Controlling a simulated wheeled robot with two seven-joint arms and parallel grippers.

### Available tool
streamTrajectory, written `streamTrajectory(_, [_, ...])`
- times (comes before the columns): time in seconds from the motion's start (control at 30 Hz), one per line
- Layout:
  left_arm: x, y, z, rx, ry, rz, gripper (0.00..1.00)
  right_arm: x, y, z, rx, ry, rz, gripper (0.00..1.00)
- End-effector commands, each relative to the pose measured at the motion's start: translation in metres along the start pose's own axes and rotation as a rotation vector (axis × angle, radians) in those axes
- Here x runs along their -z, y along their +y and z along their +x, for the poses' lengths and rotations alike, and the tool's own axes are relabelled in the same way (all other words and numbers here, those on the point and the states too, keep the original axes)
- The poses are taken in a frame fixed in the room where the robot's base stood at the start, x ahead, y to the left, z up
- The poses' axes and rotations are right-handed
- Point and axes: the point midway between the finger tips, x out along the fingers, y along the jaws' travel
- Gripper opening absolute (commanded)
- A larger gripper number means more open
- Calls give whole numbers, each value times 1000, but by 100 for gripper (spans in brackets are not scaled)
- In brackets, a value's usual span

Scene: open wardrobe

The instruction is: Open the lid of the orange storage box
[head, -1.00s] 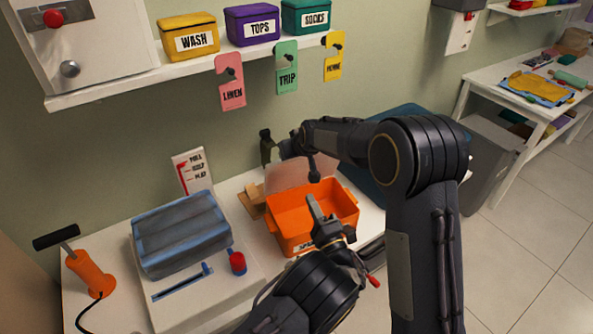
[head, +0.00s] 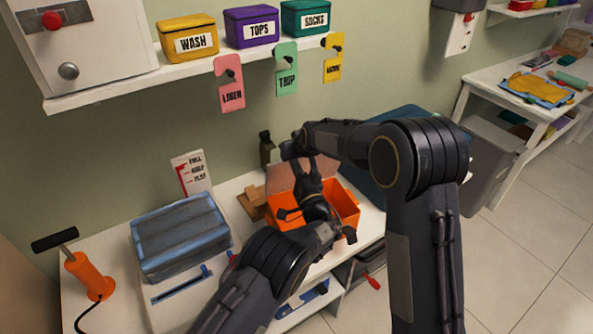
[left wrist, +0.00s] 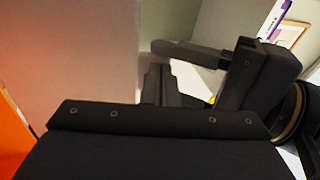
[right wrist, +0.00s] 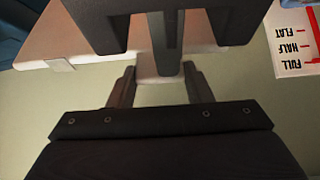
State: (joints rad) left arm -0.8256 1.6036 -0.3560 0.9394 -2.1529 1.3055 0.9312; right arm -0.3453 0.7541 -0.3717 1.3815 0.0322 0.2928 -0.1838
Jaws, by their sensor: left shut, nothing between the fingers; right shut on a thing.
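The orange storage box (head: 345,205) stands on the white bench with its pale pinkish lid (head: 280,181) raised at the back. The lid also fills the left of the left wrist view (left wrist: 80,50) and crosses the top of the right wrist view (right wrist: 100,28). My left gripper (head: 307,166) is shut and empty, reaching over the box in front of the lid; whether it touches the lid is unclear. My right gripper (head: 288,150) is at the lid's upper edge and shut on the lid; its fingertips are partly hidden in the head view.
A wooden piece (head: 252,203) is beside the box. A wall shelf (head: 120,88) with labelled boxes and hanging tags is above. A dark blue item (head: 400,120) is behind my right arm.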

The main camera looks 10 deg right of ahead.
Motion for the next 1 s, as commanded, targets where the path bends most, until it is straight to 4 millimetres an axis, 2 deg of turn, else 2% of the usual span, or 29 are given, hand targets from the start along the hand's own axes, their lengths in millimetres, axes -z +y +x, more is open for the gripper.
streamTrajectory(0.03, [-5, 0, 7, 1, -9, 1, 0, -9, -1, 1, 4, -25, -2, 5])
streamTrajectory(0.27, [-6, -2, 9, 0, -12, 0, 0, -8, -2, 0, 5, -24, -2, 4])
streamTrajectory(0.47, [-6, -4, 22, -56, -12, -1, 0, -8, -2, 0, 5, -24, -2, 4])
streamTrajectory(0.67, [-7, -4, 22, -56, -13, -1, 0, -8, -2, 0, 5, -24, -2, 4])
streamTrajectory(0.7, [-7, -4, 22, -55, -13, -1, 0, -8, -2, 0, 5, -24, -2, 48])
streamTrajectory(0.87, [-6, -3, 20, -57, -10, -1, 0, -6, -2, 0, 5, -18, -1, 67])
streamTrajectory(1.0, [-4, -3, 19, -58, -8, 0, 0, -4, -2, 0, 5, -15, -1, 67])
